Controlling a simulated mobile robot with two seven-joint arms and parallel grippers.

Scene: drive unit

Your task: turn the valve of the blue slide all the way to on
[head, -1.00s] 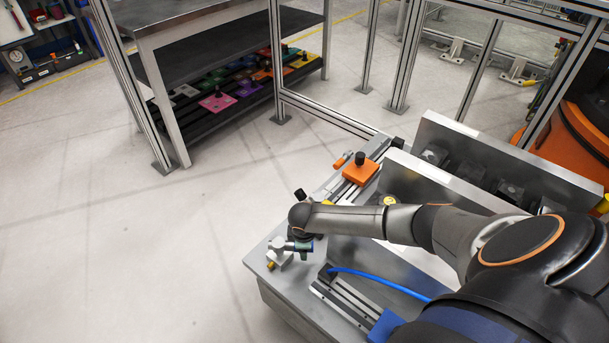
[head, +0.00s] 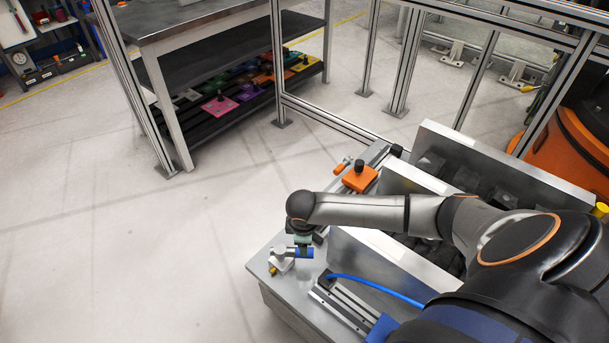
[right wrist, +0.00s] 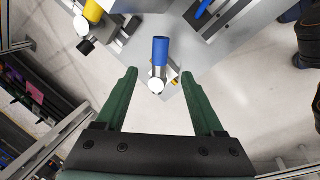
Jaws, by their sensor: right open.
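The blue-handled valve (head: 281,258) stands on the near left corner of the grey machine plate. Its blue handle (head: 304,253) points right in the head view. In the right wrist view the blue handle (right wrist: 160,50) points up, away from the round silver valve top (right wrist: 156,86). My right gripper (right wrist: 160,74) is open, its green fingers on either side of the valve in that view, apart from it. In the head view my right gripper (head: 302,239) hangs just above the handle, partly hidden by the wrist. The blue slide block (head: 382,328) is partly hidden by my arm. My left gripper is out of view.
An orange slide block (head: 360,178) with an orange-handled valve (head: 343,162) lies farther back on the plate. Upright metal plates (head: 480,180) stand to the right. A yellow handle (right wrist: 94,11) shows in the right wrist view. The floor left of the plate is clear.

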